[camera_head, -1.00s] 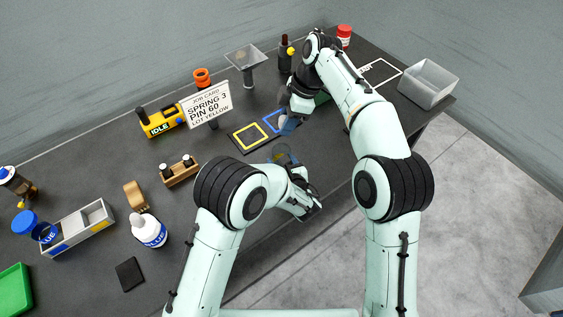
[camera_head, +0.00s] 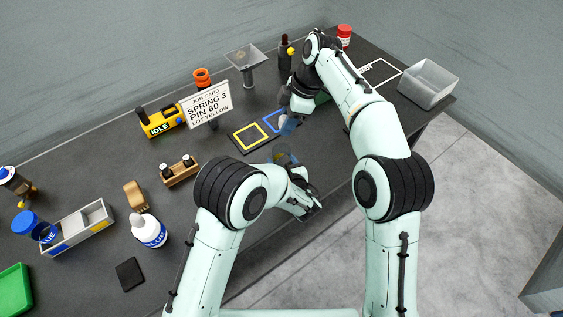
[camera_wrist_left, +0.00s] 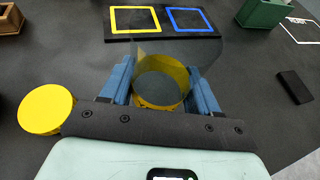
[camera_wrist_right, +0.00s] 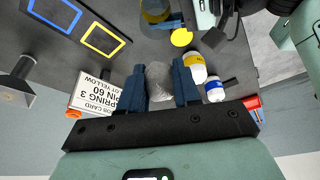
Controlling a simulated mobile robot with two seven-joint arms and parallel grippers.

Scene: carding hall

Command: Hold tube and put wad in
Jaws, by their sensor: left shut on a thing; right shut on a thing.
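My left gripper (camera_wrist_left: 160,90) is shut on a clear tube (camera_wrist_left: 161,60) with a yellow band around its lower part. The tube's open mouth faces the left wrist camera and it looks empty. It also shows in the right wrist view (camera_wrist_right: 155,10). A round yellow disc (camera_wrist_left: 45,109), perhaps a lid, lies left of the tube. My right gripper (camera_wrist_right: 160,88) is shut on a pale grey wad (camera_wrist_right: 158,82). In the head view the wad (camera_head: 288,124) is near the blue outlined square, apart from the tube and farther from me.
A black mat (camera_head: 247,148) with yellow and blue outlined squares lies beyond the tube. A job card (camera_head: 207,104) reads SPRING 3, PIN 60, LOT YELLOW. A blue-labelled bottle (camera_head: 149,231), a wooden rack (camera_head: 180,172) and a divided tray (camera_head: 78,228) stand left. A clear bin (camera_head: 428,84) stands right.

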